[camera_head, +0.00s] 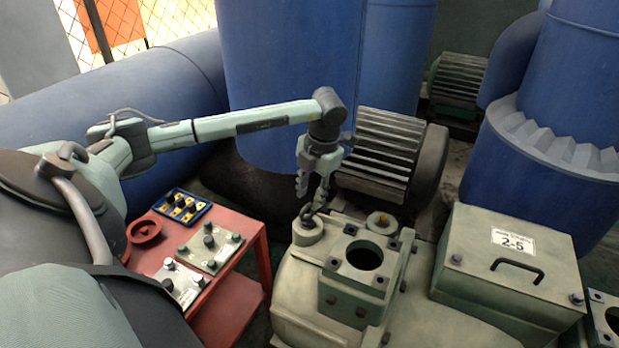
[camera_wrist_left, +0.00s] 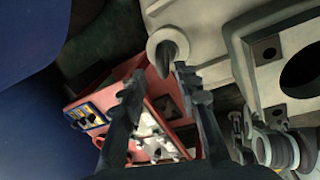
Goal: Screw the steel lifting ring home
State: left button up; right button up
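The steel lifting ring (camera_head: 307,219) stands on a round pale boss (camera_head: 309,236) at the far left corner of the green machine housing. In the left wrist view the ring (camera_wrist_left: 167,56) rises from its boss (camera_wrist_left: 153,46), near the top centre. My left gripper (camera_head: 312,202) points down just above the ring. In its wrist view the two fingers (camera_wrist_left: 159,74) are apart, with the ring just beyond the tips and closer to the right finger. I cannot tell whether that finger touches it. The ring's thread is hidden. My right gripper is in neither view.
A red cart (camera_head: 236,287) beside the housing holds a blue tray (camera_head: 182,207), a red dish and knobbed plates. A square flanged opening (camera_head: 365,257) stands right of the ring, with a ribbed motor (camera_head: 380,150) behind. A lidded box (camera_head: 510,265) marked 2-5 is at right.

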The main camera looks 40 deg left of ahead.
pick_arm(q)
jog(key=shift+a+f, duration=0.25)
jog(key=shift+f, duration=0.9)
jog(key=shift+c, duration=0.2)
